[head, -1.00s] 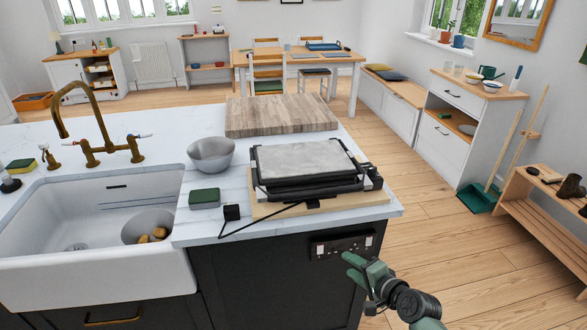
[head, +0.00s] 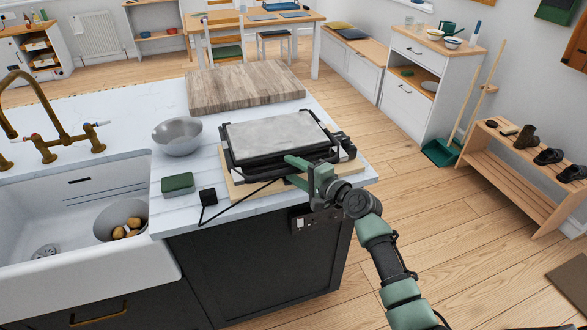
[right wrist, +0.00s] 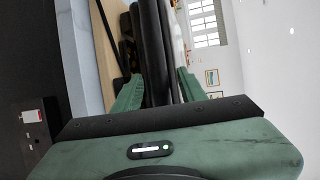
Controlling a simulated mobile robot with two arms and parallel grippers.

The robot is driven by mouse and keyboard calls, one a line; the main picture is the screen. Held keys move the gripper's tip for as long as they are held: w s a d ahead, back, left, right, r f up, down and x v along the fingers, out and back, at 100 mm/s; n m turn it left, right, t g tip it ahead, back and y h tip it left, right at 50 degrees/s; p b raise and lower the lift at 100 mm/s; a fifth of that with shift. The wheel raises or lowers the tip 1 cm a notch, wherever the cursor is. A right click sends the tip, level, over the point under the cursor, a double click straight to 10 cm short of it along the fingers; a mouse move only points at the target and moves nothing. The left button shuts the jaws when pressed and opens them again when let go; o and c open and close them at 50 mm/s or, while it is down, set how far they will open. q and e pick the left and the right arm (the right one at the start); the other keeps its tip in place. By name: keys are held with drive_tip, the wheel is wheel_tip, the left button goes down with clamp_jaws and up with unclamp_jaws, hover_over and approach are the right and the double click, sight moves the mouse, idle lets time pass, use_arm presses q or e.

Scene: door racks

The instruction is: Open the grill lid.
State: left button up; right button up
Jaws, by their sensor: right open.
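The grill (head: 272,133) is a black contact grill with a flat grey lid top, and its lid is shut. It lies on a light wooden board (head: 238,188) near the counter's right corner. My right gripper (head: 291,171) is open at the grill's front edge, fingers pointing at it. In the right wrist view the green fingers (right wrist: 158,88) stand on either side of black bars of the grill (right wrist: 153,50). I cannot tell whether they touch them. My left gripper is not in view.
A dark green block (head: 178,184), a black socket-like box (head: 208,196) with a cable, and a grey bowl (head: 177,136) are left of the grill. A wooden chopping board (head: 245,88) lies behind it. A sink (head: 75,205) is at left.

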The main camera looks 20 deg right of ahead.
clamp_jaws()
idle(1.5)
